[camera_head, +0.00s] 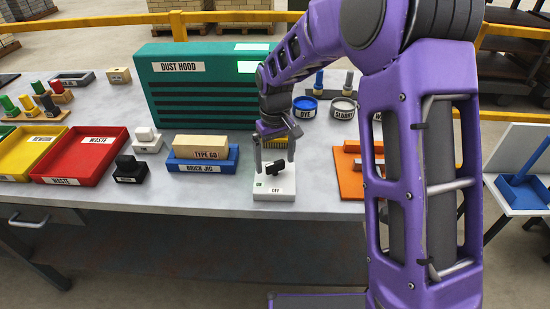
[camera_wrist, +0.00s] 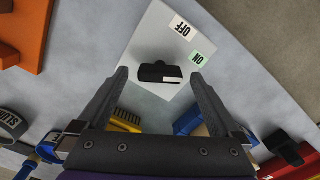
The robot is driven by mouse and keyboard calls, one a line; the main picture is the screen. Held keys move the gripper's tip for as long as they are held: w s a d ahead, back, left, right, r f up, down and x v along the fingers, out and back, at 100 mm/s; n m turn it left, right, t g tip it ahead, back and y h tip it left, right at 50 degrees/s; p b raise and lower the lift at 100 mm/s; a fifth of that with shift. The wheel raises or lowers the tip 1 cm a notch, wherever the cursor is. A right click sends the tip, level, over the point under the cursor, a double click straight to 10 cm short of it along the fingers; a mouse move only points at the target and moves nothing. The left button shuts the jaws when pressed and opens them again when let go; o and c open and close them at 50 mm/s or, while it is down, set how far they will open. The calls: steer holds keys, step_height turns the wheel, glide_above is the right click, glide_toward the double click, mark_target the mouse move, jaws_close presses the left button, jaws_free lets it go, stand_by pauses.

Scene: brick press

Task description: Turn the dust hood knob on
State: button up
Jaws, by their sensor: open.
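The dust hood (camera_head: 205,85) is a green box with dark slots at the back of the bench, with a lit patch at its upper right. The knob (camera_head: 274,168) is a dark bar on a white base plate (camera_head: 284,190) near the bench's front edge. In the wrist view the knob (camera_wrist: 160,73) lies between and just beyond my fingertips, with a white mark at one end. A white OFF label (camera_wrist: 181,27) and a green ON label (camera_wrist: 197,58) are on the plate. My gripper (camera_head: 275,158) is open above the knob; I see no clear contact.
The blue brick jig (camera_head: 203,165) with a tan brick (camera_head: 201,147) is left of the plate. An orange fixture (camera_head: 350,178) is to the right, and a yellow brush (camera_wrist: 126,120) lies close behind. Red (camera_head: 82,154) and yellow trays are further left.

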mark_target(275, 163)
step_height(275, 163, up, 17)
steer(key=p, duration=0.1)
steer(key=shift+r+p, duration=0.2)
steer(key=shift+p, duration=0.2)
